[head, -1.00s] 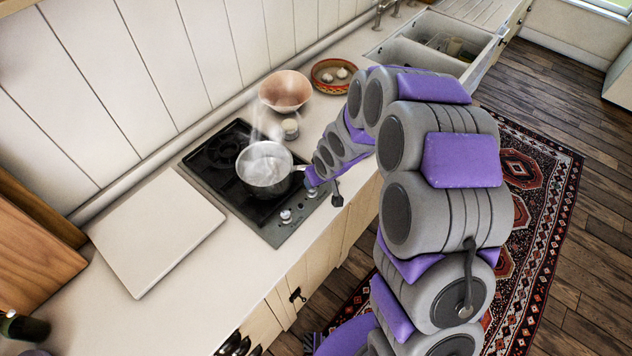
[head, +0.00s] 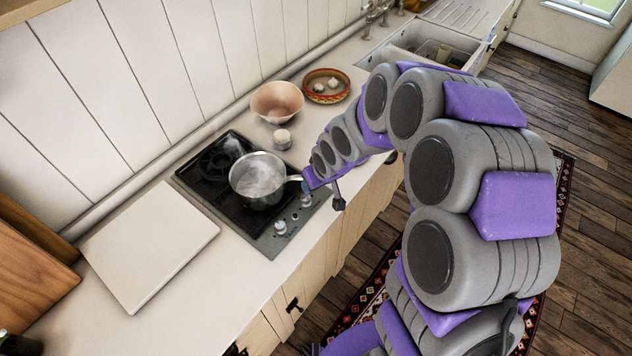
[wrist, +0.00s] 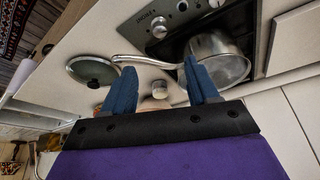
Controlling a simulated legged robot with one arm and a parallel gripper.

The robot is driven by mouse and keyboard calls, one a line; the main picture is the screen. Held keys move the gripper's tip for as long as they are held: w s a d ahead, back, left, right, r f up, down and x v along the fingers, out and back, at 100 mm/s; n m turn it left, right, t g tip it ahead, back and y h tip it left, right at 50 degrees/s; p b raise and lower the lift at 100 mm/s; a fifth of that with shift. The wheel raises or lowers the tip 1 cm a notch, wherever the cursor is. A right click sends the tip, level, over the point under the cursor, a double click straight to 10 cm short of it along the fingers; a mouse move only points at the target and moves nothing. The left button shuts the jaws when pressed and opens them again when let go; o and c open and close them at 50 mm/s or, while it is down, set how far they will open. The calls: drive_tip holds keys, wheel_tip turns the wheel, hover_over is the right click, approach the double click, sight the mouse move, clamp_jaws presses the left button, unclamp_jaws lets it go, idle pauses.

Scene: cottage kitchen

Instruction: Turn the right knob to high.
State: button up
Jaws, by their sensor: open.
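The stove's front panel carries two pale round knobs. The right knob (head: 306,200) sits just below my gripper (head: 309,184) in the head view; the left knob (head: 280,228) is nearer the panel's other end. In the wrist view a knob (wrist: 158,27), which looks like the right one, lies beyond my two blue fingers (wrist: 160,66). The fingers are open, apart from this knob. A steel pot (head: 258,183) stands on the cooktop. Its handle crosses the space by the fingertips; I cannot tell whether they touch. The knob markings are too small to read.
A glass lid (wrist: 92,70) lies on the counter beside the stove. A small jar (head: 282,138), a pink bowl (head: 277,101) and a patterned dish (head: 326,86) stand behind. A white board (head: 150,245) lies left of the cooktop (head: 190,187).

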drive_tip(key=s+d+f+m+g+b, duration=0.25)
drive_tip(key=d+f+m+b, duration=0.2)
drive_tip(key=f+m, duration=0.3)
drive_tip(key=m+t+y+b, duration=0.4)
drive_tip(key=m+y+b, duration=0.5)
drive_tip(key=m, duration=1.2)
approach(307, 197)
drive_tip(key=shift+y, duration=0.5)
drive_tip(key=b+x, duration=0.1)
drive_tip(key=x, duration=0.2)
drive_tip(key=f+b+x, duration=0.1)
drive_tip(key=b+x, duration=0.1)
drive_tip(key=x, duration=0.2)
drive_tip(key=shift+w, duration=0.1)
drive_tip(key=shift+x, duration=0.9)
